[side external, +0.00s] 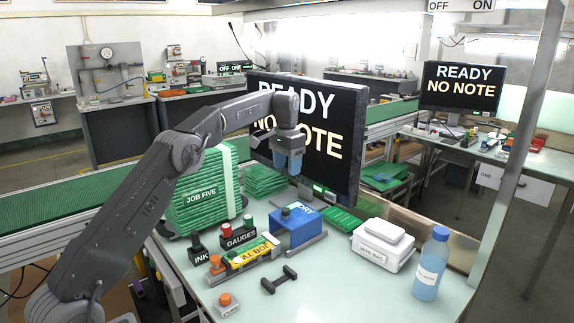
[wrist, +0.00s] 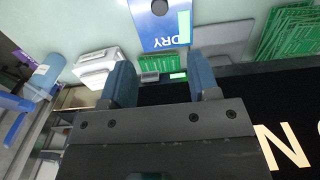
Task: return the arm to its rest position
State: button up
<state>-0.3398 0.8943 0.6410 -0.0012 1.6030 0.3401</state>
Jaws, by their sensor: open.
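My gripper (side external: 288,167) hangs in the air in front of the big monitor (side external: 335,135), its blue fingers pointing down. It is above the blue box (side external: 308,228) with a dark knob, and apart from it. In the wrist view my gripper (wrist: 160,62) shows two blue fingers spread apart with nothing between them. The blue box (wrist: 180,22), marked DRY, lies beyond the fingertips. My arm reaches up from the lower left, bent at the elbow.
Green boards marked JOB FIVE (side external: 200,205) are stacked close behind my forearm. Labelled blocks, including GAUGES (side external: 238,238), and a dark dumbbell-shaped part (side external: 279,280) lie on the bench (side external: 340,295). A white case (side external: 383,247) and blue bottle (side external: 431,265) stand at the right.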

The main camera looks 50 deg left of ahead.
dwell(0.4)
jog(key=s+d+r+t, duration=0.3)
jog(key=s+d+r, duration=0.8)
jog(key=s+d, duration=0.3)
jog(key=s+d+f+t, duration=0.1)
jog(key=s+d+f, duration=0.1)
jog(key=s, duration=0.5)
jog(key=s+d+f, duration=0.2)
jog(key=s+f, duration=0.1)
jog(key=s, duration=0.5)
jog(key=s+d+f+t, duration=0.1)
jog(key=s+f, duration=0.2)
jog(key=s, duration=0.4)
jog(key=shift+s+d+f+t, duration=0.2)
jog(key=shift+s+d+t, duration=0.1)
jog(key=shift+d, duration=0.1)
